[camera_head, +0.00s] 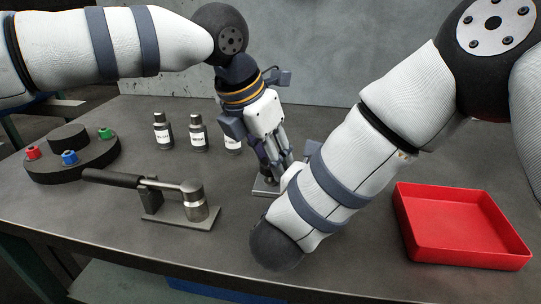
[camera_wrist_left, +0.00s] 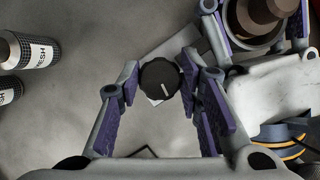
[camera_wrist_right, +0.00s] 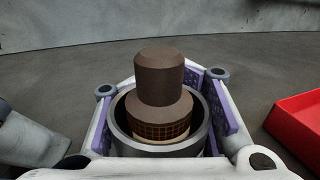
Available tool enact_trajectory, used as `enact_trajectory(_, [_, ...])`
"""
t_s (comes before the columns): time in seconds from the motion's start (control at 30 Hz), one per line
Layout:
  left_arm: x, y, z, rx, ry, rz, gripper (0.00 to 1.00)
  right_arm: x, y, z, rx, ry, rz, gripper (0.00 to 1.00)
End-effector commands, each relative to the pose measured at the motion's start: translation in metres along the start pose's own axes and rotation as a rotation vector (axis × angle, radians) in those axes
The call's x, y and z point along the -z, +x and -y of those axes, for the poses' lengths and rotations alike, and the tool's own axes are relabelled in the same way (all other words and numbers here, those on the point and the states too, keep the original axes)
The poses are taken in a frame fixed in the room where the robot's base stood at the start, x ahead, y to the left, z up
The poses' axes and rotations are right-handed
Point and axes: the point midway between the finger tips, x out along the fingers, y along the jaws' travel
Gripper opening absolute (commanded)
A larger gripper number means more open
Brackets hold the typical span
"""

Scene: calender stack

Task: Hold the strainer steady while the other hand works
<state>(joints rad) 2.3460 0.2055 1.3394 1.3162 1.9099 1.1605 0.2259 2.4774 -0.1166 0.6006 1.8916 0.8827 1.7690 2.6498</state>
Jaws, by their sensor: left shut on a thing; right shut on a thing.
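My left gripper (camera_head: 277,168) reaches down to the table at the middle of the head view. In the left wrist view it (camera_wrist_left: 160,100) is shut on a black round knob (camera_wrist_left: 160,78) with a white mark, above a pale plate. My right gripper (camera_wrist_right: 160,88) is shut around a grey metal cup (camera_wrist_right: 120,128). A brown stepped piece (camera_wrist_right: 160,78) with a grid-like band stands upright in the cup. I cannot tell which of these parts is the strainer. The cup (camera_wrist_left: 234,30) also shows beside the knob in the left wrist view. My right forearm hides it in the head view.
A lever stand with a metal cylinder (camera_head: 194,202) sits front left. Dark labelled bottles (camera_head: 163,132) stand behind it. A black round base (camera_head: 75,167) with red, blue and green pieces is at the far left. A red tray (camera_head: 462,228) is on the right.

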Motion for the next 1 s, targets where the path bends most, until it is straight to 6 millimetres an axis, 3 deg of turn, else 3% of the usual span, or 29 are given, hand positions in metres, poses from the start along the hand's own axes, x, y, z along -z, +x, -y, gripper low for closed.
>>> enact_trajectory(0.5, [0.0002, 0.0004, 0.0016, -0.145, -0.352, -0.002, 0.05, 0.0012, 0.0004, 0.0005, 0.002, -0.001, -0.003, 0.00])
enact_trajectory(1.0, [0.0004, 0.0004, 0.0016, -0.190, -0.462, -0.002, 0.05, 0.0012, 0.0004, 0.0006, 0.002, -0.001, -0.003, 0.00])
